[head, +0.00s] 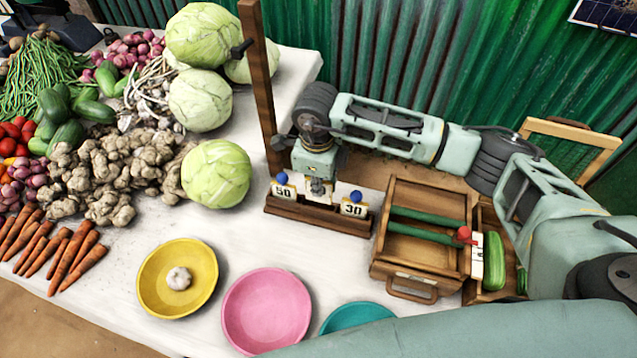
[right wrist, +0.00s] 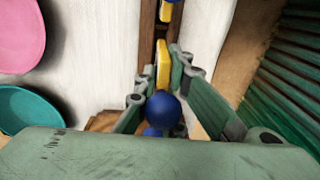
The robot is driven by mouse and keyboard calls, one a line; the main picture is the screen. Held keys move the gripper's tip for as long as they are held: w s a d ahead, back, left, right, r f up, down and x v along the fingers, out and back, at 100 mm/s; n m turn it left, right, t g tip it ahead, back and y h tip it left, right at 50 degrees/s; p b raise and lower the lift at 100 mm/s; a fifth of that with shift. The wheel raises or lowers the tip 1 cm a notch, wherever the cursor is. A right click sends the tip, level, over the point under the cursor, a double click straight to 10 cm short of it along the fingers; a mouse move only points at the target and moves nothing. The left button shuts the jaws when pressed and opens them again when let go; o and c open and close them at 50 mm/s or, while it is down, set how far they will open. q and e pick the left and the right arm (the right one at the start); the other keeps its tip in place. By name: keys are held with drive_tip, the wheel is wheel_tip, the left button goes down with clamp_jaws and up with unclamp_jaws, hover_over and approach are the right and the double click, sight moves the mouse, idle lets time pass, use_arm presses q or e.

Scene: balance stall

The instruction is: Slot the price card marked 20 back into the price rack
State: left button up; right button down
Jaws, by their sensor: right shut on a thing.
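The wooden price rack (head: 318,222) stands on the white tabletop. Card 50 (head: 283,191) is at its left end and card 30 (head: 354,208) at its right end, each with a blue knob. My right gripper (head: 318,190) points down over the middle of the rack, between these cards. It is shut on a yellow-edged card (right wrist: 163,65) with a blue knob, seen between the fingers in the right wrist view. Its number is not readable, and the fingers hide most of it. I cannot tell whether its lower edge is inside the slot. My left gripper is not in view.
A wooden post (head: 262,85) rises close behind the rack's left end. A wooden crate (head: 415,255) stands to the right. Yellow (head: 150,290), pink (head: 267,310) and teal (head: 357,314) bowls lie in front. A cabbage (head: 216,174) sits to the left.

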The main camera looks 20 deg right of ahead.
sight(319, 200)
drive_tip(key=shift+f, duration=0.1)
idle(0.4)
drive_tip(key=shift+f+b, duration=1.45)
drive_tip(key=shift+b, duration=0.1)
drive_tip(key=shift+r, duration=0.15)
